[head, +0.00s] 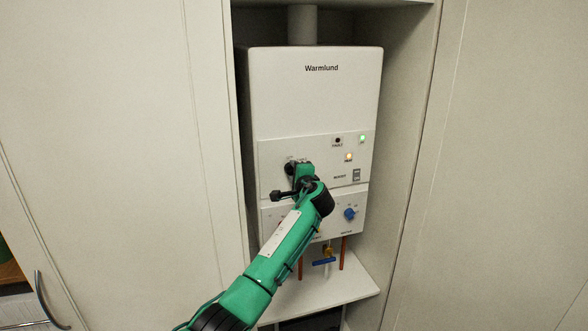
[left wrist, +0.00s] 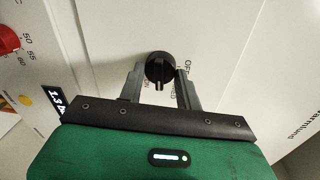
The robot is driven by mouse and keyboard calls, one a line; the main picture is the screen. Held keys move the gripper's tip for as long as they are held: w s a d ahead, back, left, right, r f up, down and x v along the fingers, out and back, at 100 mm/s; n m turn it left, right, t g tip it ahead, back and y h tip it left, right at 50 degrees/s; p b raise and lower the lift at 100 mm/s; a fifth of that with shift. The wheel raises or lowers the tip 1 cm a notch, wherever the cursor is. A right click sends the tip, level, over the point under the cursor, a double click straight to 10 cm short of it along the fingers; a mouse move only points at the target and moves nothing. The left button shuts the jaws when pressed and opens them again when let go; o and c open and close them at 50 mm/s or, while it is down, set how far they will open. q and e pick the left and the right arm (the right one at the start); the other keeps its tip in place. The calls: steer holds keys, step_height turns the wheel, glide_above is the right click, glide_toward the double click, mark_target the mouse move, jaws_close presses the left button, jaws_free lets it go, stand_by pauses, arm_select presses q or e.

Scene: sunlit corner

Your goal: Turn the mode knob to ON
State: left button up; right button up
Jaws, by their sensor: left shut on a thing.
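The mode knob (left wrist: 160,69) is a round black knob on the white front panel of the Warmlund heater (head: 315,95). A pale mark on it points toward the bottom of the left wrist view. The letters OFF and a partly covered word stand beside it. My left gripper (left wrist: 160,84) has one finger on each side of the knob and is shut on it. In the head view the left gripper (head: 296,170) is at the panel's left part, and the knob is mostly hidden behind it. My right gripper is in neither view.
A green light (head: 362,139) and an amber light (head: 348,157) glow on the panel. A blue knob (head: 349,213) and a red knob (left wrist: 8,40) sit lower. A blue valve handle (head: 324,262) hangs below. Cabinet walls stand close on both sides.

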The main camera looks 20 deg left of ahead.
arm_select(q)
steer(key=m+p, duration=0.3)
steer(key=m, duration=0.3)
steer(key=shift+f+y, duration=0.15)
steer(key=shift+y, duration=0.15)
steer(key=shift+m+p, duration=0.3)
steer(key=shift+f, duration=0.1)
steer(key=o, duration=1)
steer(key=shift+d, duration=0.1)
steer(key=shift+s, duration=0.1)
